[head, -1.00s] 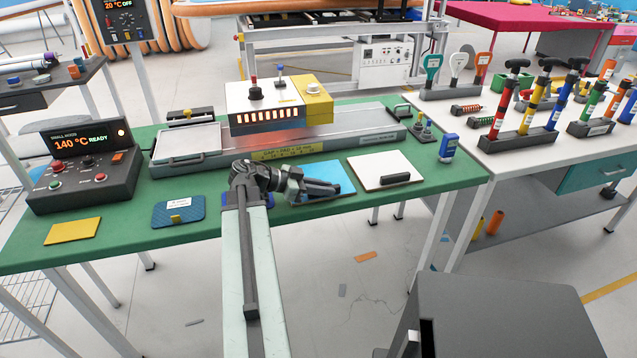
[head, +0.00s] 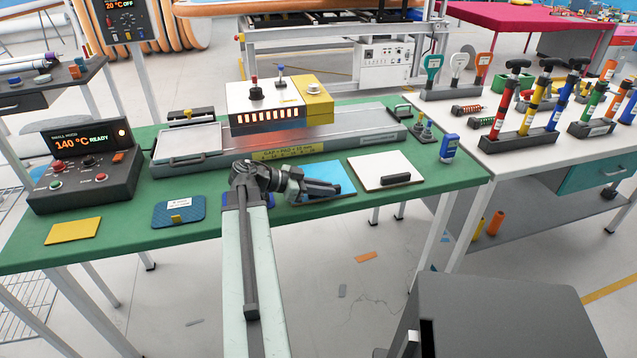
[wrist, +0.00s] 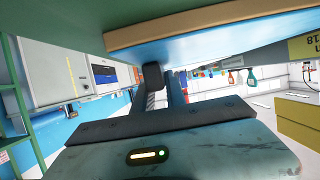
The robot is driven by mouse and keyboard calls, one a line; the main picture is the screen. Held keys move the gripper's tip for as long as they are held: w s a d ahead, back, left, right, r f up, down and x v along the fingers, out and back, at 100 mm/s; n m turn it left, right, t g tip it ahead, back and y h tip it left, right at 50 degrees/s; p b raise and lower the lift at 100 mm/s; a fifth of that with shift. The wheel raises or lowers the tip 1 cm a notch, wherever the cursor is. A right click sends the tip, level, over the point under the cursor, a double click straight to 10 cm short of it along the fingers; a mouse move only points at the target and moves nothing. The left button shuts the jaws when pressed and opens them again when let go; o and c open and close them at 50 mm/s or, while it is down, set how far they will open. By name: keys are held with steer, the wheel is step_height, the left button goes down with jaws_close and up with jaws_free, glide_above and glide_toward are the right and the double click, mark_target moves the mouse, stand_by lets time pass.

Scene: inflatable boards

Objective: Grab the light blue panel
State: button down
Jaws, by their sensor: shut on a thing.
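The light blue panel (head: 328,169) lies on the front part of the green table, left of a white panel. My gripper (head: 336,188) reaches over it from the left and covers its middle and front. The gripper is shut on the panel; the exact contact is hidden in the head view. In the wrist view a light blue surface with a tan edge, seemingly the panel (wrist: 215,18), fills the top, close above the dark fingers (wrist: 163,85). The panel looks to be still at table level.
The white panel (head: 387,171) with a dark handle lies close to the right. A heated press (head: 275,104) on a metal bed stands behind. A dark blue pad (head: 178,212), yellow plate (head: 73,231) and control box (head: 85,170) are to the left.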

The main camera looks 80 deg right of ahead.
steer(key=shift+r, duration=0.1)
stand_by(0.4)
step_height(320, 180, up, 10)
steer(key=p, duration=1)
